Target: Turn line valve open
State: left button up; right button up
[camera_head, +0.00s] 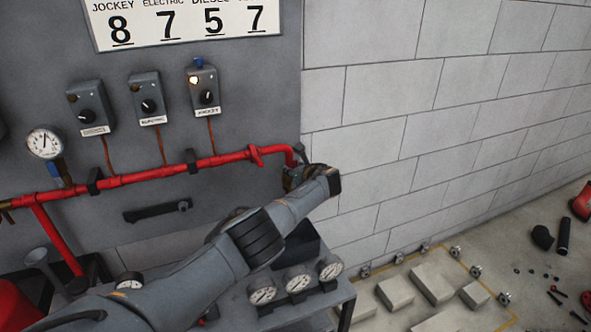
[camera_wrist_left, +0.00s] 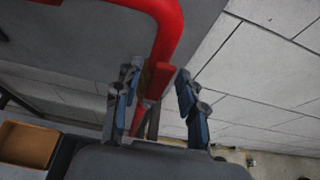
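The red pipe (camera_head: 180,169) runs along the grey panel and bends down at its right end. My left gripper (camera_head: 297,177) is at that end and hides most of the fitting there. In the left wrist view, the pipe (camera_wrist_left: 172,30) comes down to a brass-coloured fitting with red parts (camera_wrist_left: 158,80), which I take to be the line valve. My left gripper's two blue-grey fingers (camera_wrist_left: 158,98) stand apart, one on each side of the fitting. Whether either finger touches it is unclear. The valve handle's position cannot be made out clearly. My right gripper is not in view.
Three switch boxes (camera_head: 147,98) and a pressure gauge (camera_head: 45,141) are above the pipe. A grey table (camera_head: 327,297) with several gauges stands below my left arm. A block wall (camera_head: 420,120) is close on the right. Concrete blocks (camera_head: 432,283) lie on the floor.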

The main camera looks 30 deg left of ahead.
pick_arm(q)
jog(key=shift+s+d, duration=0.1)
jog(key=v, duration=1.1)
jog(key=shift+s+d, duration=0.25)
jog(key=shift+d, duration=0.05)
jog(key=shift+r, duration=0.1)
dwell(0.3)
